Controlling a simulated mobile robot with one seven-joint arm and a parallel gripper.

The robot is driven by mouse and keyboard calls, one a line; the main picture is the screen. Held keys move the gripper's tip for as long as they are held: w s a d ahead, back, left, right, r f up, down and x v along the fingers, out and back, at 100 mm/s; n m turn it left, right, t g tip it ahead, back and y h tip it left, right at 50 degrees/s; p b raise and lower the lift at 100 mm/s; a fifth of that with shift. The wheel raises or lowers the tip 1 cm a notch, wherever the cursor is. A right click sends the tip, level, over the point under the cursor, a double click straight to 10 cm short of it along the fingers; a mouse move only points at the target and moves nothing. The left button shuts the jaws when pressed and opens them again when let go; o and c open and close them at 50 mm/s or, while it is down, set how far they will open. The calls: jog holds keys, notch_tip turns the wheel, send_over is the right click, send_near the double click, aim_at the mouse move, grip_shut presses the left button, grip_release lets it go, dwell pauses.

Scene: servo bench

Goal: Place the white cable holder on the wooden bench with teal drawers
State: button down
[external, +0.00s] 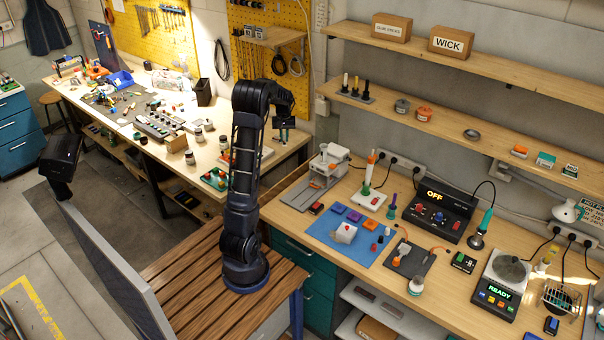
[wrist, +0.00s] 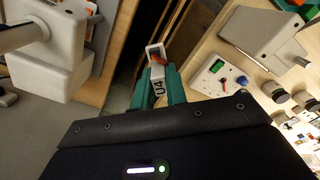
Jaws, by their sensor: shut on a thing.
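My gripper (wrist: 158,78) has teal fingers shut on a small white holder (wrist: 155,53) marked "U4", with a reddish-orange part inside it. In the external view my gripper (external: 284,134) hangs at the end of my raised arm; the holder is too small or hidden to make out there. The wooden bench with teal drawers (external: 292,192) stands to the right of my arm, along the wall. In the wrist view the holder is in the air, in front of a dark gap between two wooden surfaces.
The bench bears a white press-like device (external: 328,163), a blue mat (external: 345,250), a black "OFF" station (external: 437,208), a soldering iron (external: 484,226) and a scale (external: 500,285). Bare wood shows near its left end and front edge. Another cluttered bench (external: 200,165) stands behind my arm. Shelves hang above.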

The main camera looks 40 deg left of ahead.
jog(key=s+d+f, duration=0.1)
jog(key=s+d, duration=0.2)
jog(key=d, duration=0.9)
jog(key=s+d+f, duration=0.1)
jog(key=s+d, duration=0.2)
jog(key=d, duration=1)
jog(key=w+d+m, duration=0.2)
jog(key=d+m, duration=0.1)
jog(key=d, duration=1.7)
jog(key=w+d+m, duration=0.2)
jog(key=d, duration=1.7)
jog(key=s+d+r+m, duration=0.1)
jog(key=s+d, duration=0.4)
jog(key=d, duration=0.6)
jog(key=s+d+m, duration=0.1)
jog(key=s+d, duration=0.4)
jog(key=d, duration=0.5)
jog(key=s+d+r+m, duration=0.1)
jog(key=s+d, duration=0.3)
jog(key=d, duration=0.7)
notch_tip(320, 180, down, 19)
jog(key=shift+s+f, duration=0.1)
jog(key=shift+f, duration=0.1)
jog(key=c, duration=1.4)
grip_release()
